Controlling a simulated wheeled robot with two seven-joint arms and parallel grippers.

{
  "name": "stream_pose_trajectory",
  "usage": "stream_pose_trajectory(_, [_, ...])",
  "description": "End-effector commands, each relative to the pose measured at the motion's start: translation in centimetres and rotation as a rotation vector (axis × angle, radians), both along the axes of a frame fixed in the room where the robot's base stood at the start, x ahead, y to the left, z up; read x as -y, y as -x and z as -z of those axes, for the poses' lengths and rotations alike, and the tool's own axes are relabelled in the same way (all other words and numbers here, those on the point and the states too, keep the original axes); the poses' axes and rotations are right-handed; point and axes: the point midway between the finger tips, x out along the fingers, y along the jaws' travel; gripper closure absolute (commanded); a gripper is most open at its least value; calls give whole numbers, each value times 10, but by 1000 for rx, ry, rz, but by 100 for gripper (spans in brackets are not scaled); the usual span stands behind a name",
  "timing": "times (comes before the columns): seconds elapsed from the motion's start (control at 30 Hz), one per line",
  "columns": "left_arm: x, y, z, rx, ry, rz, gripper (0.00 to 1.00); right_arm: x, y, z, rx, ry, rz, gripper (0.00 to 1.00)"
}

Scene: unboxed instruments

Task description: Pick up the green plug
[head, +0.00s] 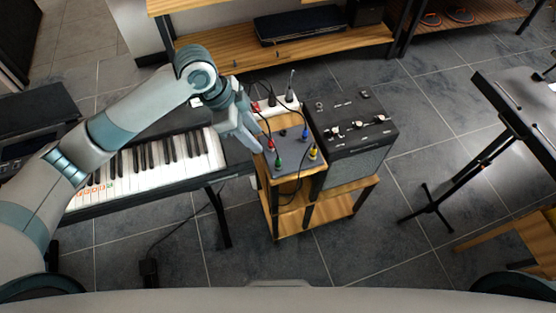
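The green plug (278,162) stands upright on the near part of a grey panel (292,160) on top of a small wooden stand. A red plug (270,145), a blue plug (305,133) and a yellow plug (313,152) also stand on this panel. My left gripper (259,142) reaches in from the upper left and points down toward the panel's left edge. Its fingers look apart, with nothing seen between them. It is left of the green plug and does not appear to touch it. My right gripper is not in view.
A keyboard (165,158) lies left of the stand (315,215). A black amplifier (352,125) adjoins it on the right. A white strip (283,104) with more plugs and cables is behind the panel. A low wooden shelf (330,42) stands at the back.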

Motion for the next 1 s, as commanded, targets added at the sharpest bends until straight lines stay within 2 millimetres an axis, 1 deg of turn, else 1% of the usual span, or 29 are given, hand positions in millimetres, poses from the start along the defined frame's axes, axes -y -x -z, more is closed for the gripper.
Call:
stream_pose_trajectory(0.03, [4, 2, 6, -5, 0, 0, 65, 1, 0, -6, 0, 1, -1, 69])
stream_pose_trajectory(0.3, [22, 0, 51, -5, 0, -1, 65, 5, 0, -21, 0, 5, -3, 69])
stream_pose_trajectory(0.4, [28, 0, 64, -4, 0, 1, 65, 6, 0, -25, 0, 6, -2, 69])
stream_pose_trajectory(0.5, [30, -1, 72, -1, -1, -1, 65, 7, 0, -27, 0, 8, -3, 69])
stream_pose_trajectory(0.63, [32, -1, 77, 0, 0, 1, 65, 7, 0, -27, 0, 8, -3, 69])
stream_pose_trajectory(0.9, [32, -1, 77, 0, 0, 1, 65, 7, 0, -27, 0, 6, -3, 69])
stream_pose_trajectory(1.0, [34, -1, 79, -1, 1, 0, 65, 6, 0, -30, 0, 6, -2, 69])
